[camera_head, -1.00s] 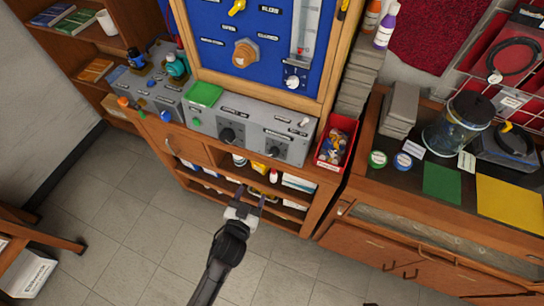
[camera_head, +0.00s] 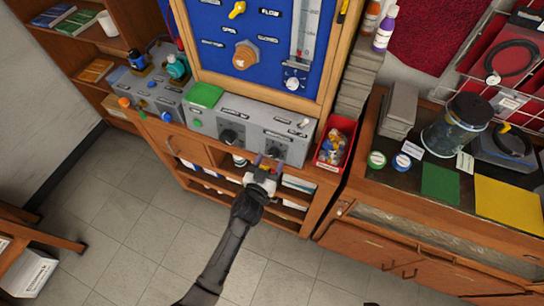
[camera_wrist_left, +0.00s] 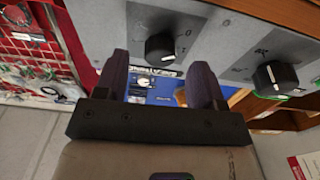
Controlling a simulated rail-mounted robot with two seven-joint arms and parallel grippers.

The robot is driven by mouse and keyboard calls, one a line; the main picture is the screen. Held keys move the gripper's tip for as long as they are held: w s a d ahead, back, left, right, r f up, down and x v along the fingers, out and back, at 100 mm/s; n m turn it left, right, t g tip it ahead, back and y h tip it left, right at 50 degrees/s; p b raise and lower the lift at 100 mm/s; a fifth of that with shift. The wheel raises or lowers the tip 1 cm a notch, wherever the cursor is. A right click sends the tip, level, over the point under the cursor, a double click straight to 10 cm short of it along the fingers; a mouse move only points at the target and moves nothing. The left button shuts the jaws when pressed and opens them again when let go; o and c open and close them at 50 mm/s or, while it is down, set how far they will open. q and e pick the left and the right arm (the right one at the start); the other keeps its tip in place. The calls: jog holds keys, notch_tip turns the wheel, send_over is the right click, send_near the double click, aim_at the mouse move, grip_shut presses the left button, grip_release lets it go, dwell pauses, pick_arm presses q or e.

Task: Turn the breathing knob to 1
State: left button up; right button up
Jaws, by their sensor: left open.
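A grey control panel (camera_head: 252,126) carries two black knobs, a right knob (camera_head: 275,152) and a left knob (camera_head: 228,136). Their labels are too small to read, so I cannot tell which is the breathing knob. My left gripper (camera_head: 269,162) is open and empty, just in front of and below the right knob. In the left wrist view, the nearer knob (camera_wrist_left: 160,47) shows beyond and between the open fingers (camera_wrist_left: 160,78), apart from them. The other knob (camera_wrist_left: 276,77) is to the right, with scale marks around it. My right gripper is not in view.
A red bin (camera_head: 335,142) stands right of the panel. A green pad (camera_head: 204,95) lies on the panel's top left. A blue board (camera_head: 258,45) with knobs and a gauge rises behind. Open shelves (camera_head: 228,190) are below; the floor in front is clear.

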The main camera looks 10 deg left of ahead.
pick_arm(q)
jog(key=shift+w+d, duration=0.2)
jog(key=shift+w, duration=0.95)
jog(key=shift+c, duration=0.3)
jog(key=c, duration=0.9)
jog(key=shift+o, duration=0.2)
jog(key=shift+m, duration=0.3)
